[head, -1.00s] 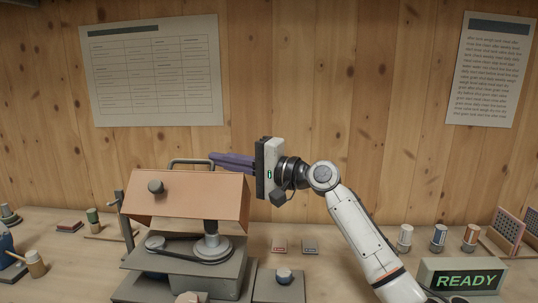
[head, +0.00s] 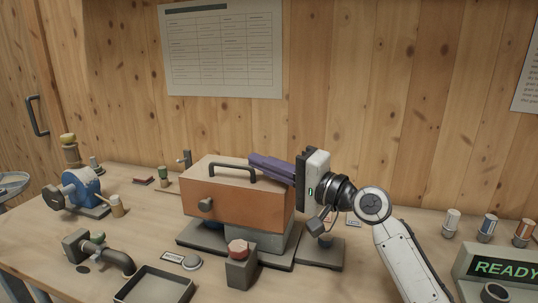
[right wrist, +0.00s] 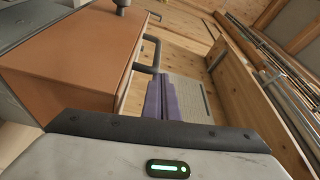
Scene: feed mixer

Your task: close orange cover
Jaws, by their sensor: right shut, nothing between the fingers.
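The orange cover (head: 238,204) is down over the mixer's grey base (head: 258,242), its front face upright and its top level. It has a dark knob (head: 206,205) on the front and a dark bar handle (head: 232,168) on top. My right gripper (head: 252,160) is shut and empty, its purple fingers lying just above or against the cover's top right edge, near the handle. In the right wrist view the orange cover (right wrist: 75,55) fills the upper left and the purple fingers (right wrist: 160,98) point along its side by the handle. My left gripper is out of view.
A blue motor-like unit (head: 80,190) stands at the left, with a pipe fitting (head: 105,255) in front of it. A grey tray (head: 155,285) and a red-topped block (head: 239,262) sit before the mixer. A READY display (head: 505,268) stands at the right.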

